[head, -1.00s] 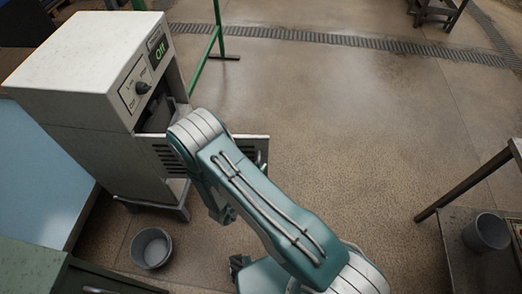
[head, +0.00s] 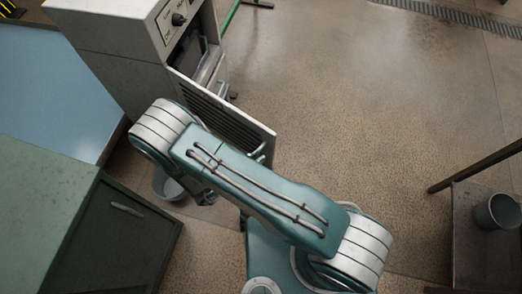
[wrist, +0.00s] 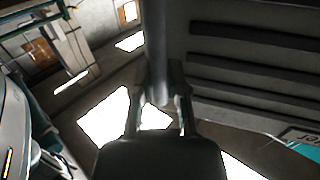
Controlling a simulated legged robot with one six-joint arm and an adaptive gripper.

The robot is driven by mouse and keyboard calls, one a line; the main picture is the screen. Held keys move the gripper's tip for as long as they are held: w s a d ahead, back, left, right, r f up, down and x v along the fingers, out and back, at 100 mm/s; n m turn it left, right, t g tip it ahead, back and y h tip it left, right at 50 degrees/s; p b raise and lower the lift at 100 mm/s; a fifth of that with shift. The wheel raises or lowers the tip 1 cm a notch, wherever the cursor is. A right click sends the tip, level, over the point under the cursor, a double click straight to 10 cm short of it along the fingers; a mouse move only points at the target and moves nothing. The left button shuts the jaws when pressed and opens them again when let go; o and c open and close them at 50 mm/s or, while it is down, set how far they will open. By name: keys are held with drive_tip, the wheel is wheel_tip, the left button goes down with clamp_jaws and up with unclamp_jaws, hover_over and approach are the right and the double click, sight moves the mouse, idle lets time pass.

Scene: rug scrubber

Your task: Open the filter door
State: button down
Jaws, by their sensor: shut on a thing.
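The filter door (head: 225,112) is a pale panel with dark slats on the grey-white machine (head: 110,45). It stands swung out from the machine's front, with the opening visible behind it. In the wrist view the slatted door (wrist: 250,65) fills the right side. My gripper (wrist: 165,80) is shut on the door handle (wrist: 159,95), a rounded grey bar between its two fingers. In the head view my own arm covers the gripper and part of the door's lower area.
A green cabinet (head: 115,220) stands at the lower left, beside a blue surface (head: 50,85). A grey bucket (head: 165,186) is on the floor, partly behind my arm. Another bucket (head: 497,212) sits on a low stand at right. The floor (head: 350,90) beyond the door is open.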

drive_tip(key=shift+a, duration=0.15)
drive_tip(key=c, duration=0.6)
unclamp_jaws()
drive_tip(key=shift+c, duration=0.2)
drive_tip(key=v, duration=1.2)
drive_tip(key=shift+w+a+f, duration=0.1)
drive_tip(key=shift+w, duration=0.05)
